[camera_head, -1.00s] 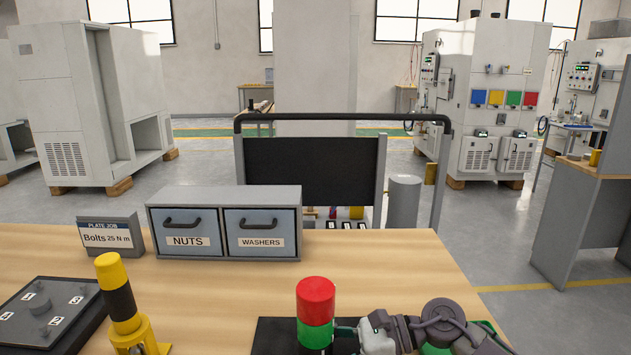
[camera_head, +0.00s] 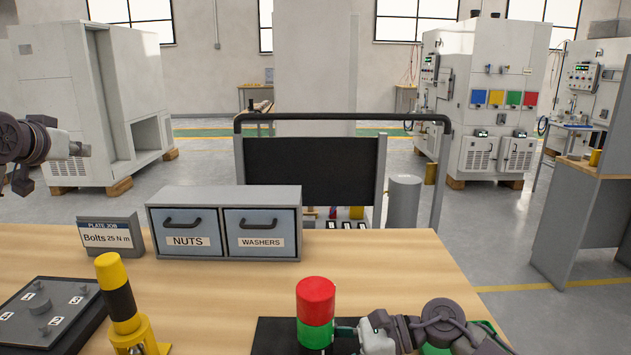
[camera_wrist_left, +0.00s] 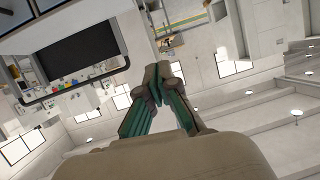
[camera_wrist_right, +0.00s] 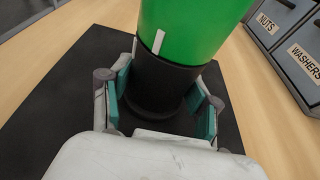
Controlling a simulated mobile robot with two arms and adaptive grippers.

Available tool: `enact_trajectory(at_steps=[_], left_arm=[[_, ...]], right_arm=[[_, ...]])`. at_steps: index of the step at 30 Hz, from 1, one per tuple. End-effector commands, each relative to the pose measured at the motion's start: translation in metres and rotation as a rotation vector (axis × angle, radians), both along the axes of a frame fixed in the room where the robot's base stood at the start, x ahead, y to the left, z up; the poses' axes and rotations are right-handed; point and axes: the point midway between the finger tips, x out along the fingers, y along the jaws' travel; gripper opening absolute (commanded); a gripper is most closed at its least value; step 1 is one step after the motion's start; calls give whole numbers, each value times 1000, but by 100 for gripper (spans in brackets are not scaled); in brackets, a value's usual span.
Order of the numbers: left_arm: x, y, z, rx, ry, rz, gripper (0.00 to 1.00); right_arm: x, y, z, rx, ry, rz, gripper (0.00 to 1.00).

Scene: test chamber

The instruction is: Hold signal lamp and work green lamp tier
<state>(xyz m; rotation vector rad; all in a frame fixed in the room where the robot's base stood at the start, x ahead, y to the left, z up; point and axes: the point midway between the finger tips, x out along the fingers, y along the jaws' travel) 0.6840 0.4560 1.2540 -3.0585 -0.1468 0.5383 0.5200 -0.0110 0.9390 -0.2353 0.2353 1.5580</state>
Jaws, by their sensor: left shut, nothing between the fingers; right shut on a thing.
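The signal lamp stands upright on a dark mat (camera_head: 272,338) at the front of the bench, with a red tier (camera_head: 316,297) above a green tier (camera_head: 316,334). In the right wrist view the green tier (camera_wrist_right: 192,25) has a white mark on its lower edge, above a black base (camera_wrist_right: 165,82). My right gripper (camera_wrist_right: 162,98) is shut on that black base, one finger on each side. My left gripper (camera_wrist_left: 157,82) is shut and empty, fingertips together. In the head view the left arm is raised at the left edge, far from the lamp.
Drawers labelled NUTS and WASHERS (camera_head: 225,195) stand behind the lamp, beside a Bolts 25 N m sign (camera_head: 110,236). A yellow and black tool (camera_head: 122,300) stands left of the lamp, with a numbered plate (camera_head: 45,312) beyond it. Bare bench lies between the tool and the mat.

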Motion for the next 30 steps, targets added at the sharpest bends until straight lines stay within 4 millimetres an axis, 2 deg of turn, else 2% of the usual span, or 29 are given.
enact_trajectory(at_steps=[1,8,12,14,18,24,27,30], left_arm=[[1,-26,4,7,4,-55,0],[-6,-141,1,29,65,-299,0],[-22,-208,-9,54,127,-449,0],[-31,-236,-15,68,159,-513,0],[-60,-296,-36,107,247,-659,0],[-116,-367,-76,184,414,-854,0],[-145,-390,-98,224,504,-934,0],[-170,-405,-116,259,585,-995,0]], right_arm=[[0,0,-1,-1,1,1,30],[0,0,-1,-1,2,0,30],[0,0,-1,-1,2,-1,30],[0,0,-1,-1,2,-1,30],[0,0,-1,-2,2,-1,30],[0,0,-1,-2,2,-1,30],[0,0,-1,-2,2,-1,30],[0,0,-1,-2,2,-1,30]])
